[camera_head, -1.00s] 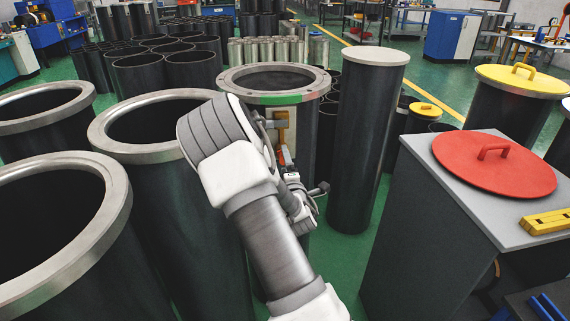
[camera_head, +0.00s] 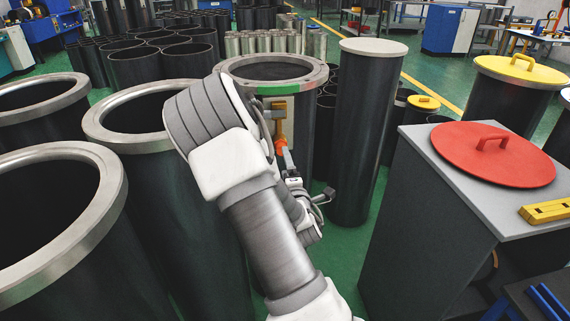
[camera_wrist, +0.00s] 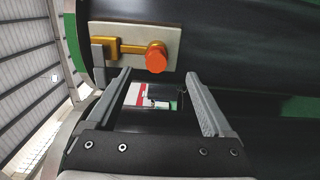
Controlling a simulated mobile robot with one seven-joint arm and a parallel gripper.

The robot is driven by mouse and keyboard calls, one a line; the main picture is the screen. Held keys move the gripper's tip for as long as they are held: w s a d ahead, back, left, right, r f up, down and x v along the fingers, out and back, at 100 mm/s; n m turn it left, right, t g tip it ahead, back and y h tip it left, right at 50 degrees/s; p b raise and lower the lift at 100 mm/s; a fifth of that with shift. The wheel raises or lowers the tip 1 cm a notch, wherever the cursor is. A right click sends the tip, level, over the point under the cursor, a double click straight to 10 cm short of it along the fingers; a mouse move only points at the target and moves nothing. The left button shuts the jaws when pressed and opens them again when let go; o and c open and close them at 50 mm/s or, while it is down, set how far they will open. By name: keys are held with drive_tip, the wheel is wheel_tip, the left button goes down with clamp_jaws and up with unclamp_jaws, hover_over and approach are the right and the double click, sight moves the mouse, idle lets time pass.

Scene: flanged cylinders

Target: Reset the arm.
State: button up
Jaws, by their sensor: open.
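My gripper (camera_wrist: 158,100) is open and empty in the wrist view, its two grey fingers apart. Just beyond the fingertips is an orange-knobbed latch (camera_wrist: 155,58) on a pale plate (camera_wrist: 135,42), fixed to the side of a dark cylinder (camera_wrist: 230,50). The fingers look apart from the knob. In the head view my arm reaches toward this flanged cylinder (camera_head: 275,66), which has a green mark on its rim. The latch's yellow part (camera_head: 279,112) and orange part (camera_head: 284,152) show beside my wrist. My arm hides part of the cylinder, and the fingertips are hard to make out there.
Large open flanged cylinders (camera_head: 60,152) stand close on the left. A tall capped cylinder (camera_head: 372,48) stands right of the arm. A grey cabinet (camera_head: 425,220) at right bears a red lid (camera_head: 493,165) and a yellow block (camera_head: 545,211). Green floor (camera_head: 345,240) shows between.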

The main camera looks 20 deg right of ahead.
drive_tip(key=shift+s+a, duration=0.15)
drive_tip(key=shift+s, duration=0.35)
drive_tip(key=s+a+r+m+g+y+p, duration=0.4)
drive_tip(key=s+a+r+m+g, duration=0.3)
drive_tip(key=s+a+r+m, duration=0.3)
drive_tip(key=s+a+r+m+g, duration=0.1)
drive_tip(key=s+r, duration=0.1)
drive_tip(key=s, duration=0.4)
drive_tip(key=s+a+r+m+g+p, duration=0.1)
drive_tip(key=s+a+r+m+g, duration=0.1)
drive_tip(key=s, duration=0.5)
drive_tip(key=s+a+r+m+g+y, duration=0.1)
drive_tip(key=s+a+r, duration=0.1)
drive_tip(key=s+r, duration=0.2)
drive_tip(key=shift+s+a+r+m+g+p, duration=0.15)
drive_tip(key=shift+s+a+m+g+p, duration=0.2)
drive_tip(key=shift+s, duration=0.85)
drive_tip(key=shift+d, duration=0.1)
